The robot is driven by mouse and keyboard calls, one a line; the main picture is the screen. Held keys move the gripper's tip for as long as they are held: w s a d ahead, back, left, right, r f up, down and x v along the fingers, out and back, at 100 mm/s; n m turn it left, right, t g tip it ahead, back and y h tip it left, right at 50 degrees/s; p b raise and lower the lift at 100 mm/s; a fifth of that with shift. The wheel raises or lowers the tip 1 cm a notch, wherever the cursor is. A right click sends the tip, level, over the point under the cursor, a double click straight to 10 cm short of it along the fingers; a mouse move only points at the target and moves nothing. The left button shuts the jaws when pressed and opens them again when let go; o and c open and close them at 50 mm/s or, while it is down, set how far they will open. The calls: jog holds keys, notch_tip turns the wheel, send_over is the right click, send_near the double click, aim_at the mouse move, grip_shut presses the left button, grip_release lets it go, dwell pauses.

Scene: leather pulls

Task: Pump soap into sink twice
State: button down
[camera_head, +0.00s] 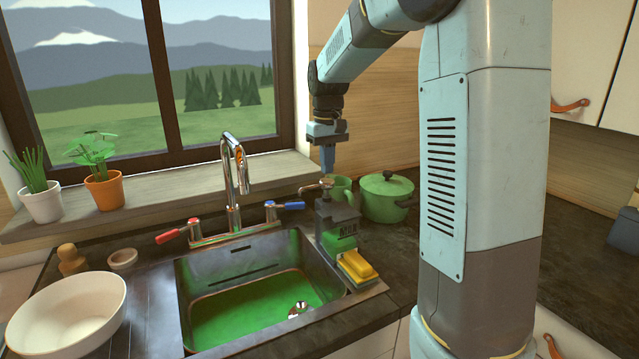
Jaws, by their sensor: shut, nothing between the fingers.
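My gripper (328,170) points down, shut and empty, just above and slightly right of the pump head in the picture. I cannot tell whether its tips touch the pump.
A yellow sponge (357,265) sits in front of the dispenser. A green mug (340,188) and a green lidded pot (385,198) stand behind. The tap (232,185) has a red handle (168,236) and a blue handle (291,205). A white bowl (65,315) is at left.

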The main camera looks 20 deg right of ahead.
aim_at(327, 181)
jog(key=shift+f, duration=0.15)
jog(key=shift+f, duration=1.65)
jog(key=shift+r, duration=1.8)
notch_tip(327, 181, up, 6)
dwell(0.4)
